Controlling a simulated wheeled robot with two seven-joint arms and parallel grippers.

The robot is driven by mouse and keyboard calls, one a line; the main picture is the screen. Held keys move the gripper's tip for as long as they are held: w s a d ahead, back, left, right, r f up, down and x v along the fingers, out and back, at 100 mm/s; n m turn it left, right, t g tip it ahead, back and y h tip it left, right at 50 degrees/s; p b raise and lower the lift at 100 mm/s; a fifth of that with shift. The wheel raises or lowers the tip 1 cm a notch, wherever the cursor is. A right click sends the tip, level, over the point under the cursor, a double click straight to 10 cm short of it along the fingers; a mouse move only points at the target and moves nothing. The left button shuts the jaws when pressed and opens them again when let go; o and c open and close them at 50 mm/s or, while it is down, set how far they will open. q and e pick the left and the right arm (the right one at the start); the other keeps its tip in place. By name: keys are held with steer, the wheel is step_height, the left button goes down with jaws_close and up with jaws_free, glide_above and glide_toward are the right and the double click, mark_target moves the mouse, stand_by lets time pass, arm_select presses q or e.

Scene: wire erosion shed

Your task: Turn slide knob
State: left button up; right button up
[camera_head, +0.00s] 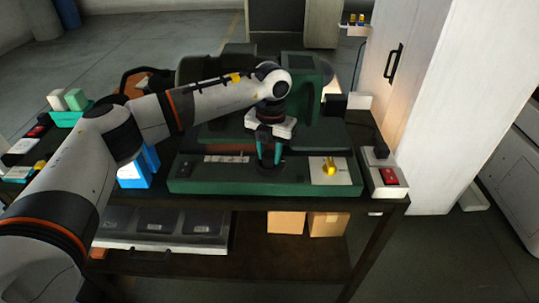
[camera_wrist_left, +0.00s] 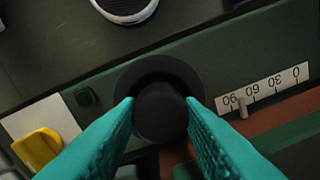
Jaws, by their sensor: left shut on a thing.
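The dark slide knob (camera_wrist_left: 160,112) is a round black knob on the green machine panel (camera_head: 212,183). It sits between the two teal fingers of my left gripper (camera_wrist_left: 164,104) in the left wrist view. In the head view my left gripper (camera_head: 268,152) points down at the middle of the panel, and its fingers mostly hide the knob. The gripper is shut on the knob. A white scale (camera_wrist_left: 264,87) marked 0, 30, 60, 90 lies beside the knob, with a small grey pointer (camera_wrist_left: 241,108) near the 90 end. My right gripper is not in view.
A yellow knob (camera_head: 329,168) on a white plate is at the panel's right end. A box with a red switch (camera_head: 389,176) stands right of it. A blue box (camera_head: 143,168) is left of the panel. A white cabinet (camera_head: 445,90) stands at the right.

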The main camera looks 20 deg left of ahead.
mark_target(271, 154)
arm_select(q)
steer(key=shift+f+m, duration=0.15)
steer(key=shift+m, duration=0.25)
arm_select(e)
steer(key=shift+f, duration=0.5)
arm_select(q)
steer(key=o, duration=1)
steer(key=shift+c, duration=0.2)
steer(key=shift+r, duration=0.25)
steer(key=shift+r+b, duration=0.35)
steer(key=shift+b, duration=0.05)
step_height(271, 154, up, 11)
steer(key=b, duration=0.3)
steer(key=shift+d, duration=0.15)
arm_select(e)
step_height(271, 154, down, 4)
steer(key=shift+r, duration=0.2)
